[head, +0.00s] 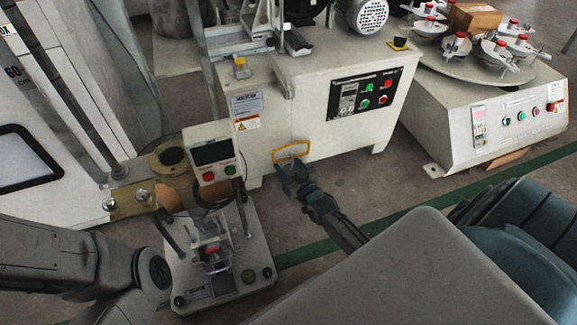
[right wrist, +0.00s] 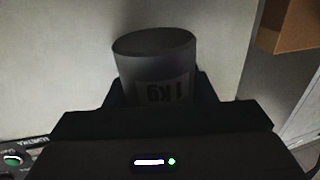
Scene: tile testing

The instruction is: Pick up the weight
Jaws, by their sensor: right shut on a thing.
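The weight (right wrist: 155,60) is a dark grey cylinder with a "1KG" label that appears upside down in the right wrist view. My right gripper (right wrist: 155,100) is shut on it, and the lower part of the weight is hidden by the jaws. In the head view my right gripper (head: 294,173) is in front of the white cabinet, close to a yellow handle. The weight is too small and dark to make out clearly there. My left arm comes in at the lower left, but its gripper is not in view.
A white cabinet (head: 300,120) with a button panel (head: 365,95) stands ahead. A small test device (head: 222,265) with a display is at the left. A machine with a round table (head: 480,75) is at the right. Grey floor lies between the machines.

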